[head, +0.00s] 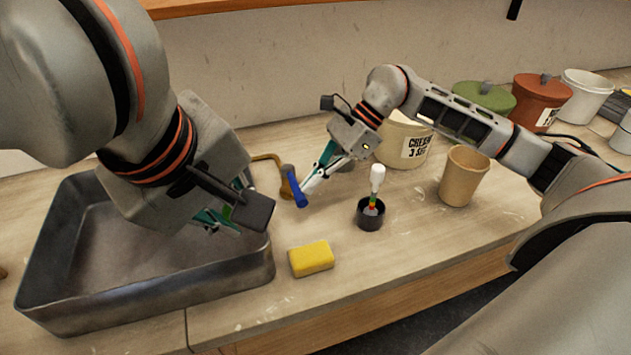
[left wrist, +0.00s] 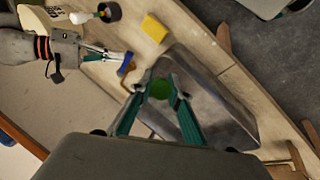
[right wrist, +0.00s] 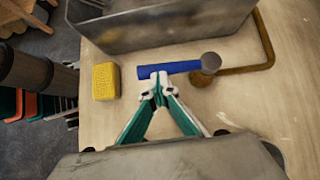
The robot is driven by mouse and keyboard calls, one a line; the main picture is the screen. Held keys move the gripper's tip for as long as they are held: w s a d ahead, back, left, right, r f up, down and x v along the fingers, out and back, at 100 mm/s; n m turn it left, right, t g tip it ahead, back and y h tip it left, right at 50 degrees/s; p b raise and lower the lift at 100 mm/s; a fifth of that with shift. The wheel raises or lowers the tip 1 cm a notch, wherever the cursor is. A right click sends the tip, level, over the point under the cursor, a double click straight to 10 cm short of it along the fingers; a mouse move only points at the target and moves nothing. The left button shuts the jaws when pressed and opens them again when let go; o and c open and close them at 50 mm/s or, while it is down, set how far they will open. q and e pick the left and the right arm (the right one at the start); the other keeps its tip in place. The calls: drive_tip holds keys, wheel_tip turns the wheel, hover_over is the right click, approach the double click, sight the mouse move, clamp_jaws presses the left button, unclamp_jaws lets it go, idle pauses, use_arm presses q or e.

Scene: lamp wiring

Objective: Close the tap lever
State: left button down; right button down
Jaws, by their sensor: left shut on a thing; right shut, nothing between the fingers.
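The tap (head: 287,182) is brass, with a curved spout reaching toward the metal basin. Its blue lever (head: 298,190) points toward the front of the counter; it also shows in the right wrist view (right wrist: 168,68), lying sideways from a round grey cap. My right gripper (head: 306,187) is shut and empty, its tips right beside the lever; I cannot tell whether they touch. The tips also show in the right wrist view (right wrist: 158,86). My left gripper (left wrist: 161,82) is shut on a green thing (left wrist: 160,90) above the basin; the arm largely hides it in the head view.
The metal basin (head: 60,300) fills the left of the counter. A yellow sponge (head: 311,258) lies right of it. A black cup (head: 370,216) holding a white-handled brush (head: 377,180) and a tan cup (head: 464,176) stand to the right. Lidded pots line the back.

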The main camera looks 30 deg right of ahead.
drive_tip(key=shift+s+a, duration=0.1)
drive_tip(key=shift+s, duration=0.05)
drive_tip(key=w+v, duration=0.1)
drive_tip(key=v, duration=1.1)
drive_tip(key=shift+s, duration=0.35)
